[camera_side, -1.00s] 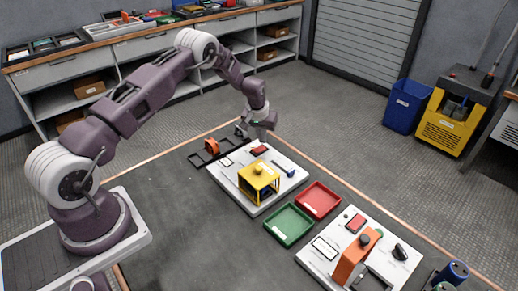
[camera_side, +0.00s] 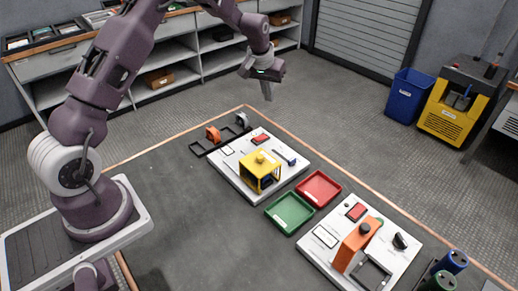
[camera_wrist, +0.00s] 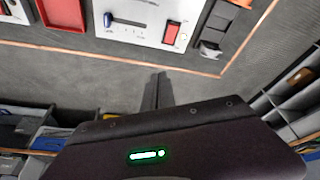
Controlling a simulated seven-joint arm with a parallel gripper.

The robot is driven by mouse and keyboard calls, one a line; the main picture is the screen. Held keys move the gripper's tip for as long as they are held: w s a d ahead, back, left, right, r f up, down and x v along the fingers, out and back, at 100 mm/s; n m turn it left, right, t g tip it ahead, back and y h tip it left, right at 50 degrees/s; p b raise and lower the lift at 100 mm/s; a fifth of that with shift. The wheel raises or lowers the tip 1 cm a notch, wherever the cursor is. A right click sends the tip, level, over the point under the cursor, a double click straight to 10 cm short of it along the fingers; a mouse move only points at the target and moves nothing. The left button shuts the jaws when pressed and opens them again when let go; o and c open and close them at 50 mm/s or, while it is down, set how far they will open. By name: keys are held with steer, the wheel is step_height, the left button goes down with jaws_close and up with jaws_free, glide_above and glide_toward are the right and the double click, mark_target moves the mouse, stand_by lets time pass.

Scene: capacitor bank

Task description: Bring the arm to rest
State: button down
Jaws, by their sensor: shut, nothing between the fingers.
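My gripper (camera_side: 267,90) hangs high above the far edge of the work table, with its fingers pointing down and holding nothing. In the wrist view its fingers (camera_wrist: 157,90) are close together. The lever also shows in the wrist view (camera_wrist: 109,19). My gripper is well apart from all of these.
A red tray (camera_side: 318,188) and a green tray (camera_side: 290,213) lie beside the board. A second white board (camera_side: 325,239) carries an orange block (camera_side: 356,246). Blue and green cylinders (camera_side: 453,262) stand front right. A black rack (camera_side: 198,148) holds an orange clip. Shelves line the back wall.

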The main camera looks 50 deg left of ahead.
steer(key=s+d+r+m+t, duration=0.1)
steer(key=s+d+r, duration=0.4)
steer(key=s+r, duration=0.35)
steer(key=s+d+r+m, duration=0.1)
steer(key=s+d+r, duration=0.55)
steer(key=r, duration=0.35)
steer(key=s+d+m, duration=0.1)
steer(key=s+d, duration=0.1)
steer(key=s, duration=1)
steer(key=s+d+m+t+h, duration=0.1)
steer(key=s+d+m, duration=0.1)
steer(key=s, duration=1)
steer(key=shift+d+r, duration=0.15)
steer(key=shift+d, duration=0.55)
